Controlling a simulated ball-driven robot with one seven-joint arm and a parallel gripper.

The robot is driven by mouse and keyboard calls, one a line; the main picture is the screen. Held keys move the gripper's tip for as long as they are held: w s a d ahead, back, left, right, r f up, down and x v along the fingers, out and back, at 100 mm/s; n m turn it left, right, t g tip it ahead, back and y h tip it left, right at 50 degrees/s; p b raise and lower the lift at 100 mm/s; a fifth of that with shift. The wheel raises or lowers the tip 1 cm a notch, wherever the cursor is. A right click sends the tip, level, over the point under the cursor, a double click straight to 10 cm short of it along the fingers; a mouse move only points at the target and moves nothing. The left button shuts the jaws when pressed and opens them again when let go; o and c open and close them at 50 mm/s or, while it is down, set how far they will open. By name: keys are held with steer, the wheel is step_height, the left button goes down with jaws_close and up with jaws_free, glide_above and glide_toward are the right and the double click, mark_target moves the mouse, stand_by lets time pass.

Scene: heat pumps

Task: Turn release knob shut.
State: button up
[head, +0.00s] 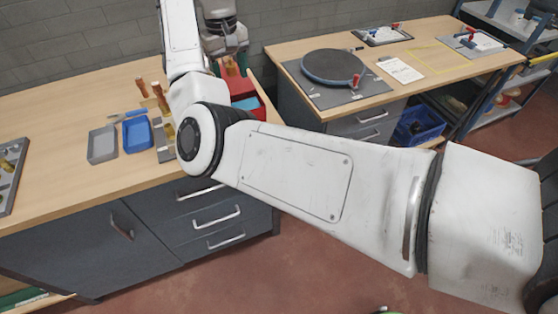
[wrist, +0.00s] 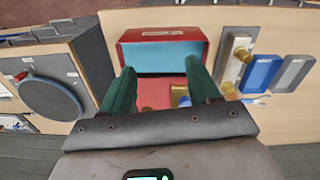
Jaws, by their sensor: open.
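My gripper (wrist: 162,85) is open, its two dark green fingers apart over a red box (wrist: 140,37) with a teal inside. A small brass-coloured part (wrist: 180,96) shows between the fingers, close to the right one; I cannot tell whether it is a knob. In the head view the red box (head: 256,108) is partly hidden by my arm, and my gripper (head: 232,63) is over its back end. A red knob (head: 356,79) sits at the edge of a dark round plate (head: 333,66) on the other bench. I cannot tell which part is the release knob.
A blue tray (head: 137,134) and a grey tray (head: 102,144) lie left of my arm, near upright orange-handled parts (head: 160,97). Boards with red parts (head: 383,36) stand on the right bench. A gap separates the benches. The front of the left bench is clear.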

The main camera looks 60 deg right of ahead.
steer(key=s+f+h+b, duration=0.1)
steer(key=s+f, duration=0.3)
steer(key=f, duration=0.3)
steer(key=s+a+f+h+b, duration=0.1)
steer(key=s+f+b, duration=0.1)
steer(key=s+f, duration=0.3)
steer(key=s+f+h+b, duration=0.1)
steer(key=s+f, duration=0.4)
steer(key=f, duration=0.5)
steer(key=shift+a+f+n+b, duration=0.2)
steer(key=shift+f+n+b, duration=0.1)
steer(key=shift+n+b, duration=0.1)
steer(key=s+a+f+n+y, duration=0.1)
steer(key=s+a+f, duration=0.3)
steer(key=s+a, duration=0.4)
steer(key=s+a+f+n+t+y, duration=0.1)
steer(key=s+a+f+n+y, duration=0.1)
steer(key=s+a, duration=0.7)
steer(key=s+f+n, duration=0.1)
steer(key=s+f, duration=0.1)
steer(key=s, duration=0.1)
steer(key=shift+s+a+f, duration=0.15)
steer(key=shift+s+f, duration=0.05)
steer(key=shift+s, duration=0.2)
steer(key=shift+c, duration=0.2)
